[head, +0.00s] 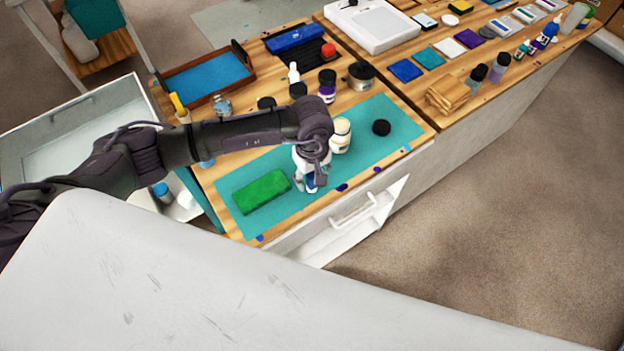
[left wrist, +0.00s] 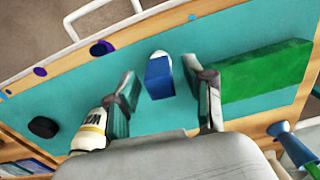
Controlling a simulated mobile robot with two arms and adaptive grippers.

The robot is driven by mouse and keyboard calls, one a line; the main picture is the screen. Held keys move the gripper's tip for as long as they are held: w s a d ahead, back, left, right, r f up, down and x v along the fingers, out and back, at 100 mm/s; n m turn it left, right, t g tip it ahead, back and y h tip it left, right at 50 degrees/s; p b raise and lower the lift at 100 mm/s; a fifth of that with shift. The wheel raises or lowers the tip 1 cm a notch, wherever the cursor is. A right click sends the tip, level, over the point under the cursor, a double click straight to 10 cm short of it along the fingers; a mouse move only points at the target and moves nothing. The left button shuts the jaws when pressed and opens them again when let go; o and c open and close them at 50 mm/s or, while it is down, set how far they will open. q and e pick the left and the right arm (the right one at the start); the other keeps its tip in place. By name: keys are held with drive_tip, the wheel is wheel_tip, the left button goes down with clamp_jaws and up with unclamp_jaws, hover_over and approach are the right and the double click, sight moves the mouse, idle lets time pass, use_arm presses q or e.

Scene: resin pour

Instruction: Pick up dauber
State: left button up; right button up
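The dauber (left wrist: 159,76), apparently the small blue block with a rounded white end, is on the teal mat (left wrist: 225,35) in the left wrist view. My left gripper (left wrist: 161,88) is open, with one finger on each side of the blue block and a visible gap to both. In the head view my left gripper (head: 312,168) points down over the mat between a green block (head: 262,191) and a cream jar (head: 341,136). It largely hides the dauber there. My right gripper is in neither view.
The green block (left wrist: 265,78) is close beside one finger, and the cream jar (left wrist: 90,132) is near the other. A black round lid (head: 381,127) lies on the mat. Bottles and a tray (head: 206,84) stand behind.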

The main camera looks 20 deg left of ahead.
sight(312, 175)
use_arm(q)
clamp_jaws()
drive_tip(key=shift+r, duration=0.1)
drive_tip(key=shift+r+b, duration=0.45)
drive_tip(key=shift+r, duration=0.1)
wheel_tip(312, 175, up, 2)
drive_tip(key=shift+r+b, duration=0.25)
drive_tip(key=shift+b, duration=0.5)
drive_tip(key=s+d+r+b, duration=0.3)
drive_tip(key=s+d+r, duration=0.3)
drive_tip(key=s, duration=0.3)
drive_tip(key=shift+s+d+r+b, duration=0.3)
drive_tip(key=shift+d+r, duration=0.1)
drive_tip(key=shift+r, duration=0.25)
